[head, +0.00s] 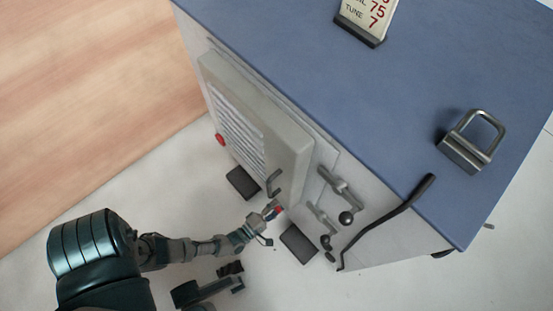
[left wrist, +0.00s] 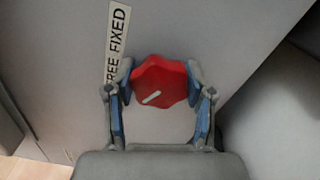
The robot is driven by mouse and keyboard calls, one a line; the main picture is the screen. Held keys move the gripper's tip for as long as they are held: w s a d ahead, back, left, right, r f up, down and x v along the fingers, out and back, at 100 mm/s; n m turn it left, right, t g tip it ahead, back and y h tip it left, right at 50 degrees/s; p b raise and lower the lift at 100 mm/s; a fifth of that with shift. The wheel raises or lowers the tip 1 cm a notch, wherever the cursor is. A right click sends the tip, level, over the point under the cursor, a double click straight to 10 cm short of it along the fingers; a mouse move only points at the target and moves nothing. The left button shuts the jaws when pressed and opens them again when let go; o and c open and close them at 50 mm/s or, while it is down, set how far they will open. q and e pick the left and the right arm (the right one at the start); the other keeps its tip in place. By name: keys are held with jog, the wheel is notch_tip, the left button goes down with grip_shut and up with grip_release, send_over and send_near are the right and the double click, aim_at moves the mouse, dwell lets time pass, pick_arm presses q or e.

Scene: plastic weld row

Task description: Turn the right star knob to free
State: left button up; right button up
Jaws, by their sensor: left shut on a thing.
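The red star knob (left wrist: 160,80) is on a grey panel in the left wrist view. A short white mark lies on its lower left part, slanting up to the right. A white label (left wrist: 118,45) beside it reads FIXED above and "REE" below, its lower end partly hidden. My left gripper (left wrist: 160,92) has its two blue-padded fingers on either side of the knob, closed on it.
The cabinet (head: 330,75) has a blue top with a metal handle (head: 467,142) and a number sign (head: 365,18). A louvred door (head: 290,150), clamp levers (head: 340,188) and a long black lever (head: 388,220) are close to the gripper. Dark parts at the bottom are unclear.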

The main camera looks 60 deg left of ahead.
pick_arm(q)
jog(key=shift+s+a+f, duration=0.1)
jog(key=shift+s+f, duration=0.05)
jog(key=shift+f, duration=0.1)
jog(key=o, duration=1.2)
jog(key=shift+c, duration=0.2)
jog(key=shift+r, duration=0.1)
